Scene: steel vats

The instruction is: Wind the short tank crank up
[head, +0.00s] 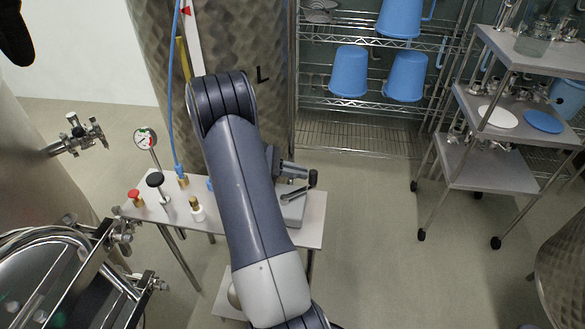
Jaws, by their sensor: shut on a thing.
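A small grey crank box (293,212) stands at the right end of the small steel table. Its crank (313,179) has a black upright grip and a lever just above the box. My gripper (301,172) reaches out from behind my arm and is shut on the crank's grip, near its top. My forearm hides the left part of the box and most of the gripper's wrist. The tall steel vat (165,60) behind carries a pale upright scale (193,40) with a red pointer (186,11) near the top edge of the picture.
The small table (315,225) also bears a dial gauge (145,138), a black knob (155,180) and red and yellow fittings. Steel vats stand at the left. A wire rack with blue buckets (349,72) and a trolley (490,165) stand at the right. Floor between is clear.

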